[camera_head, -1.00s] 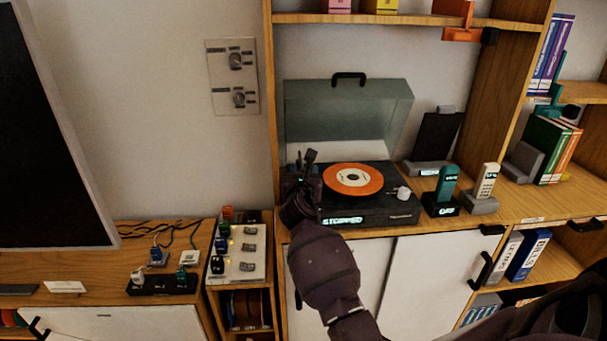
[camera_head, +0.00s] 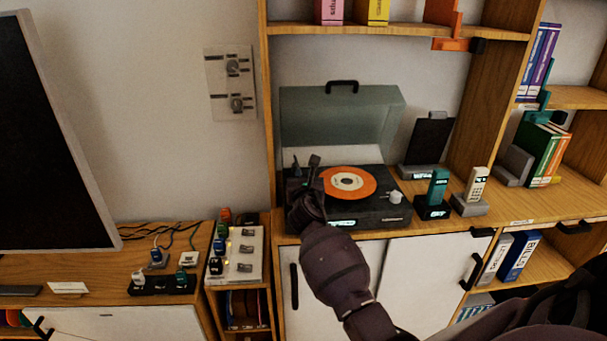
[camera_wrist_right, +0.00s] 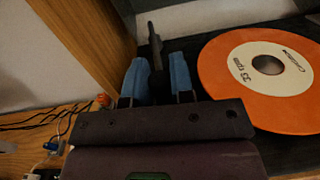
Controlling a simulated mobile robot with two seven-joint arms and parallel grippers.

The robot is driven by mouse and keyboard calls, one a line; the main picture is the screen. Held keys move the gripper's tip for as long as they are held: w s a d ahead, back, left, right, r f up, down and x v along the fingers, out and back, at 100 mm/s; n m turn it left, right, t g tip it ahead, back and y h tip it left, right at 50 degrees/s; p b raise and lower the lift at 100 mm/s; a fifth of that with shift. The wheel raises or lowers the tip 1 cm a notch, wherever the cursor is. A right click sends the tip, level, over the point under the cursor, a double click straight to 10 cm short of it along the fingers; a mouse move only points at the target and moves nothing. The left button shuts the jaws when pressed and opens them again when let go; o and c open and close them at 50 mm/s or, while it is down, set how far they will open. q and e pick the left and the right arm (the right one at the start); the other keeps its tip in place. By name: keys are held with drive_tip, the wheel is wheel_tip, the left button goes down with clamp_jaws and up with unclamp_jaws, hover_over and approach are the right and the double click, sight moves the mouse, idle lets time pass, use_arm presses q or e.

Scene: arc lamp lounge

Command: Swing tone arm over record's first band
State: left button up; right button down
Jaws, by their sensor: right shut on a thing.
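My right gripper (camera_head: 305,178) is at the player's left side, beside the record. In the wrist view its blue fingers (camera_wrist_right: 158,78) are shut on the dark, thin tone arm (camera_wrist_right: 154,45), left of the record and apart from its edge. The tone arm's far end is hard to make out. My left gripper is not in view.
A white knob (camera_head: 395,197) sits on the player's right front. A teal handset (camera_head: 437,186) and a white phone (camera_head: 475,184) stand to the right. A wooden upright (camera_head: 269,120) rises close on the left. A switch panel (camera_head: 240,255) is lower left.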

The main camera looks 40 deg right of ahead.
drive_tip(key=shift+s+d+r+t+y+p, duration=0.1)
drive_tip(key=shift+d+r+t+y+p, duration=0.2)
drive_tip(key=shift+d+r+y+p, duration=0.25)
drive_tip(key=shift+s+d+n+t+y+p, duration=0.25)
drive_tip(key=shift+d+n+y+p, duration=0.2)
drive_tip(key=shift+n, duration=0.25)
drive_tip(key=shift+d+f+y, duration=0.15)
drive_tip(key=shift+f+y, duration=0.15)
drive_tip(key=shift+f, duration=0.05)
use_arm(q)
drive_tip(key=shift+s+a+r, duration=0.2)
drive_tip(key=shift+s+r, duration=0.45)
use_arm(e)
drive_tip(key=c, duration=1)
unclamp_jaws()
drive_tip(key=shift+f, duration=0.1)
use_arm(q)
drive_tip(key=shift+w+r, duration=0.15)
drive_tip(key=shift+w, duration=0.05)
use_arm(e)
drive_tip(key=shift+s, duration=0.1)
